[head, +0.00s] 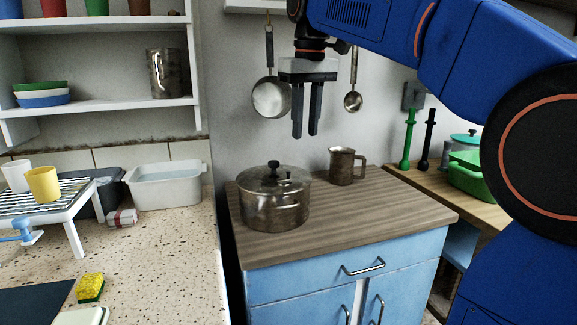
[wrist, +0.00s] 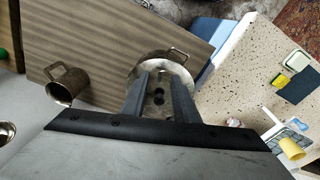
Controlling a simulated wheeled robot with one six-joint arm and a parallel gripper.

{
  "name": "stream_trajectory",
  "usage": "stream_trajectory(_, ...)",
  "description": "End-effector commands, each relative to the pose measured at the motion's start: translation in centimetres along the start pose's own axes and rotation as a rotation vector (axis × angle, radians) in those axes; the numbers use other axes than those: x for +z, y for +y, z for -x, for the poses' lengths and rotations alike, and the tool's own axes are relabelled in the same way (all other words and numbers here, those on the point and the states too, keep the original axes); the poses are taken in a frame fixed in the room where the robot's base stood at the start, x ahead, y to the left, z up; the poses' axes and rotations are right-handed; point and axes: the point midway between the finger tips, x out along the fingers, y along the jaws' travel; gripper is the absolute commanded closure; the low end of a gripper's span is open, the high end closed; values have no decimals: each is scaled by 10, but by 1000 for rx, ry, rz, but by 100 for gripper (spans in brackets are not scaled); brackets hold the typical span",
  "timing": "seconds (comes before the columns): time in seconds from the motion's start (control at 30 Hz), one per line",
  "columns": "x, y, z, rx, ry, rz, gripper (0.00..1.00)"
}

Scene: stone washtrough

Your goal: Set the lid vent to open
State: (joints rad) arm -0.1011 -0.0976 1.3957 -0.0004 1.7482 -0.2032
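A metal pot (head: 275,207) with side handles stands on the wooden top of a blue cabinet. Its lid (head: 272,179) is on, with a dark round knob (head: 274,165) and a small dark piece beside it that may be the vent (head: 288,178). The vent's setting is too small to tell. My gripper (head: 305,136) hangs above the pot, pointing down, its two fingers apart and nothing between them. In the wrist view the lid (wrist: 150,72) lies beyond the fingers, which partly cover it; two dark spots show between them.
A metal jug (head: 342,167) stands right of the pot on the wooden top (head: 380,205). A ladle and a strainer (head: 270,98) hang on the wall behind my gripper. A speckled counter (head: 165,250) with a white basin (head: 165,186) lies left. The wooden top's front right is clear.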

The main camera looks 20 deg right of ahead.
Motion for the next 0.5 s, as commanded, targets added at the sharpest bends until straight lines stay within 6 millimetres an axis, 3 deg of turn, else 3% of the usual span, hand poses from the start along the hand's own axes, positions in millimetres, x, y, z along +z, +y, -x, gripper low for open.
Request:
stream_trajectory(0.03, -15, 0, 8, -3, -13, 14, 73)
stream_trajectory(0.2, -48, 0, 30, -14, -55, 55, 73)
stream_trajectory(0.5, -70, -2, 44, -24, -92, 91, 73)
